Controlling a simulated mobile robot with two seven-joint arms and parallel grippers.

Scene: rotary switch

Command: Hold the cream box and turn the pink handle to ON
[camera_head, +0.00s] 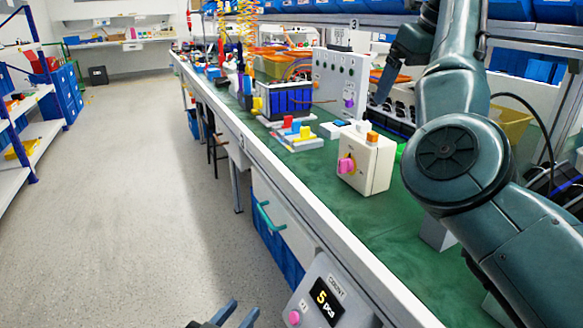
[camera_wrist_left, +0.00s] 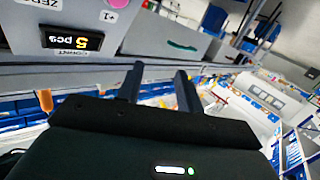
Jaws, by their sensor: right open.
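The cream box (camera_head: 367,162) stands upright on the green bench top, with an orange block-like part on its top. The pink handle (camera_head: 346,164) sticks out from its left-facing front; its ON marking is too small to read. My left gripper (camera_head: 238,314) is at the bottom edge of the head view, low in front of the bench and well away from the box. In the left wrist view its two fingers (camera_wrist_left: 160,82) are apart with nothing between them. My right gripper (camera_head: 386,86) shows only in part beyond the box, open, mostly hidden by my arm.
A grey counter unit (camera_head: 330,300) reading "5 pcs" sits at the bench's near edge; it also shows in the left wrist view (camera_wrist_left: 75,38). Coloured blocks on a white base (camera_head: 296,136) and a grey panel (camera_head: 340,82) stand behind the box. The floor aisle at left is clear.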

